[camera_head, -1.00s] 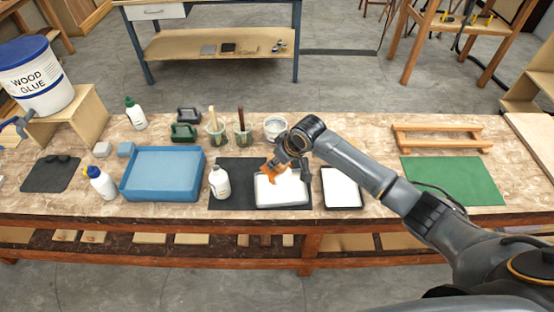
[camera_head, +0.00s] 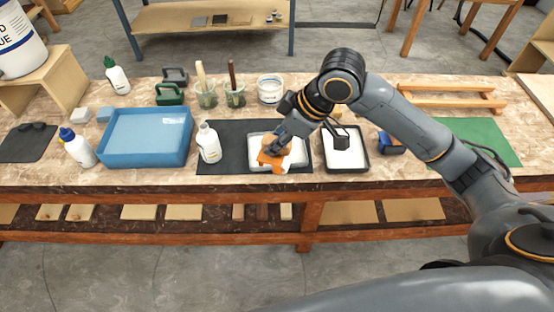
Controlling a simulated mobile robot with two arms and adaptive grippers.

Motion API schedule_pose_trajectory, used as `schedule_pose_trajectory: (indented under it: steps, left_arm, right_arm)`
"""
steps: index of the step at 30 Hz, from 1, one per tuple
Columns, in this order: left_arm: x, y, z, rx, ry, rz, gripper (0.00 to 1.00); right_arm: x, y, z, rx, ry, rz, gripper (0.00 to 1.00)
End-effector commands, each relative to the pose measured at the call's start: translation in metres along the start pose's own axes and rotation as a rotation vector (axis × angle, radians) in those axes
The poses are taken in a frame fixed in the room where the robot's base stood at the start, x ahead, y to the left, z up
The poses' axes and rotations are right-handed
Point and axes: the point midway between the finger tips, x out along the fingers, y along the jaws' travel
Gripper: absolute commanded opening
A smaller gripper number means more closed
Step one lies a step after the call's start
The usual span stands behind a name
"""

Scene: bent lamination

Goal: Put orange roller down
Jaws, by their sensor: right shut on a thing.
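The orange roller (camera_head: 274,159) is at the white-filled tray (camera_head: 251,163) on the black mat, in the middle of the bench. My right gripper (camera_head: 283,137) is shut on the roller and reaches down to it from the upper right. The roller covers part of the tray's white inside. I cannot tell whether it touches the tray, and my gripper hides part of it. My left gripper is not in view.
A second white-filled tray (camera_head: 358,162) lies right beside, partly under my wrist. A blue item (camera_head: 390,144) sits beyond it. A white bottle (camera_head: 208,144) and a blue bin (camera_head: 148,152) stand left. A green mat (camera_head: 492,137) and wooden frame (camera_head: 470,97) lie right.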

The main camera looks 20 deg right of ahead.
Motion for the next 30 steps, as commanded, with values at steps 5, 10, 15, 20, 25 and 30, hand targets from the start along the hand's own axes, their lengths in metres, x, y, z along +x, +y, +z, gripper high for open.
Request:
schedule_pose_trajectory:
  steps: [5, 10, 15, 20, 25, 30]
  left_arm:
    - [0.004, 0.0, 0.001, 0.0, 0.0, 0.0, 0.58]
    - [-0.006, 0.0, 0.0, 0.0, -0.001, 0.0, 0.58]
    - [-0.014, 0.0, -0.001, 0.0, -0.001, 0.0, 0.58]
    - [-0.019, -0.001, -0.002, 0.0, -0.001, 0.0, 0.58]
    - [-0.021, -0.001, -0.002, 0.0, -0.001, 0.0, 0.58]
    - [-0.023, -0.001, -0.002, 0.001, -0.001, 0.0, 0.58]
  right_arm:
    - [0.001, 0.001, 0.005, -0.028, 0.0, -0.018, 0.03]
    - [0.021, 0.038, 0.001, -0.023, -0.001, -0.018, 0.03]
    - [0.043, 0.077, -0.002, -0.024, 0.0, -0.019, 0.03]
    - [0.076, 0.1, 0.005, -0.025, 0.0, -0.019, 0.03]
    - [0.095, 0.115, 0.01, -0.029, 0.001, -0.018, 0.03]
    - [0.105, 0.122, 0.012, -0.028, 0.001, -0.017, 0.03]
